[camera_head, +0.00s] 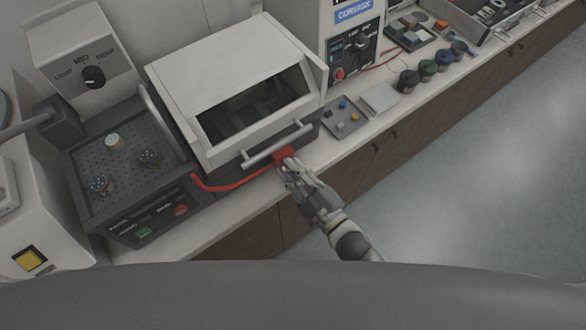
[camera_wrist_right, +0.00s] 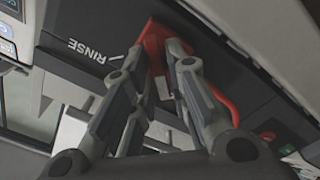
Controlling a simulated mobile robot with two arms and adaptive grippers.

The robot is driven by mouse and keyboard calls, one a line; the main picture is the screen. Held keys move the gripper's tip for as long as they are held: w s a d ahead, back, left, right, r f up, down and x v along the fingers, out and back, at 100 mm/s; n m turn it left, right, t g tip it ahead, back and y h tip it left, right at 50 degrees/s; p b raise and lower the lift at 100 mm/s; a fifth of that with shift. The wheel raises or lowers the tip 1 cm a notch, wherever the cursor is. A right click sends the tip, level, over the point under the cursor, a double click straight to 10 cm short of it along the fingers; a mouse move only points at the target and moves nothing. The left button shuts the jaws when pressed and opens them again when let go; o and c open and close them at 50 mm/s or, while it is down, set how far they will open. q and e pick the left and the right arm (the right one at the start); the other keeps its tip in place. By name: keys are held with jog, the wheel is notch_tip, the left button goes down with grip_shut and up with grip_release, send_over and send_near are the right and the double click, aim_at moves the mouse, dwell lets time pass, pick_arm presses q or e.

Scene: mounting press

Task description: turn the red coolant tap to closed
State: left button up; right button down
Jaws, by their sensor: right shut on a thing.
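The red coolant tap (camera_head: 281,154) sits on the front of the white-hooded machine (camera_head: 217,73), near its lower right corner. My right gripper (camera_head: 288,164) is shut on the tap, reaching it from the front right. In the right wrist view the tap's red body (camera_wrist_right: 153,40) shows beyond and between the fingertips (camera_wrist_right: 176,55), which hide part of it. A "RINSE" label (camera_wrist_right: 93,51) with a tick mark is printed on the dark panel beside the tap. My left gripper is not in view.
A red hose (camera_head: 225,187) runs along the machine's front, left of the tap. A metal handle bar (camera_head: 262,154) lies close to the gripper. A grey tray with coloured knobs (camera_head: 345,118) stands to the right on the bench. The floor (camera_head: 470,190) in front is clear.

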jog(key=c, duration=1.5)
grip_release()
jog(key=v, duration=1.2)
jog(key=s+d+f+m+g+h+b, duration=0.1)
jog(key=d+f+m+g+h, duration=0.15)
jog(key=f, duration=0.75)
jog(key=s+d+f+m+g+h, duration=0.15)
jog(key=d+f, duration=0.25)
jog(key=f, duration=0.5)
jog(key=s+d+f+m+g+h+b, duration=0.1)
jog(key=d+f+m+h, duration=0.25)
jog(key=f, duration=0.65)
jog(key=s+d+f+m+g+h, duration=0.1)
jog(key=s+d+f+m+g, duration=0.1)
jog(key=s+f, duration=0.3)
jog(key=s+d+f+m+g+h, duration=0.1)
jog(key=s+d+f+m+g, duration=0.1)
jog(key=s+f, duration=0.3)
jog(key=s+d+f+m+g+h, duration=0.1)
jog(key=s+f+g, duration=0.3)
jog(key=s, duration=0.6)
jog(key=shift+d+f+m+g+b, duration=0.35)
jog(key=shift+d+f+m, duration=0.3)
jog(key=shift+d+f, duration=0.3)
